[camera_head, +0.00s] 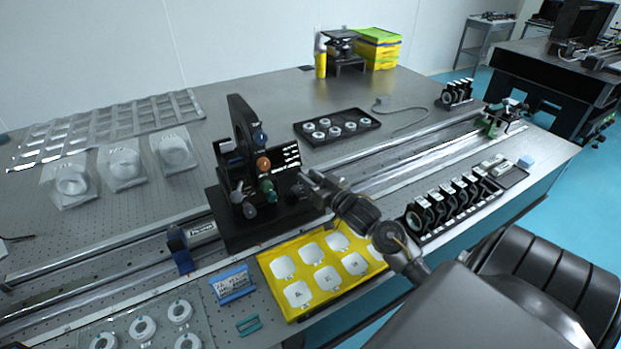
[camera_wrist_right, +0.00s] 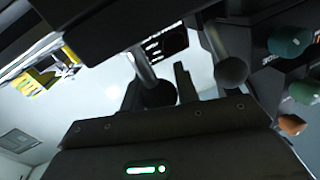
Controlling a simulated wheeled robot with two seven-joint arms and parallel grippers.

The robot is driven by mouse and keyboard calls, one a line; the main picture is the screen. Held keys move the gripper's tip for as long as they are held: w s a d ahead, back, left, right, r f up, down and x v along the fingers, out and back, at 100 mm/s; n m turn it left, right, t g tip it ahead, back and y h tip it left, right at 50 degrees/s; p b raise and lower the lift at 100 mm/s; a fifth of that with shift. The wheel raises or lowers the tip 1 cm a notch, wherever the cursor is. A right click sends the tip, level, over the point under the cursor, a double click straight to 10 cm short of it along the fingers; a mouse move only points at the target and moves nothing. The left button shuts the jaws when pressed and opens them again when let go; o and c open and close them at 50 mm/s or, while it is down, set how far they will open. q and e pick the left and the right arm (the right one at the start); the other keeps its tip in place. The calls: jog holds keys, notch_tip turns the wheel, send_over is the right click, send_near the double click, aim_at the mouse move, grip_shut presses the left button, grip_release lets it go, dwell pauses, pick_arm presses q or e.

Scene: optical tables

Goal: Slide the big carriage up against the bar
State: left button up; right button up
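The big carriage (camera_head: 262,229) is a black block on the long rail, left of centre. It bears a tall black upright and several coloured knobs. A blue upright piece (camera_head: 180,250) stands across the rail to its left, apart from it; this may be the bar. My right gripper (camera_head: 309,184) is at the carriage's right side, partly hidden by dark parts. In the right wrist view, its two dark fingers (camera_wrist_right: 157,76) stand apart, with a grey ball-ended lever (camera_wrist_right: 157,93) between them in the picture. Whether they clamp it is unclear. My left gripper is out of view.
A yellow tray (camera_head: 292,314) with white pieces lies in front of the carriage. A black rack of mounts (camera_head: 445,207) stands front right, near the table edge. A black tray (camera_head: 337,127) lies behind the rail. A short rail stretch is open between carriage and blue piece.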

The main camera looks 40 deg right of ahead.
grip_shut()
jog(key=shift+a+r+p, duration=0.1)
jog(key=shift+a+p, duration=0.4)
jog(key=shift+p, duration=0.3)
jog(key=shift+w+a, duration=0.1)
jog(key=shift+a, duration=0.05)
jog(key=o, duration=0.6)
grip_release()
jog(key=shift+o, duration=0.2)
jog(key=shift+s+f, duration=0.25)
jog(key=shift+s, duration=0.3)
jog(key=s+b, duration=0.2)
jog(key=s, duration=0.7)
jog(key=shift+s+r, duration=0.15)
jog(key=shift+s, duration=0.2)
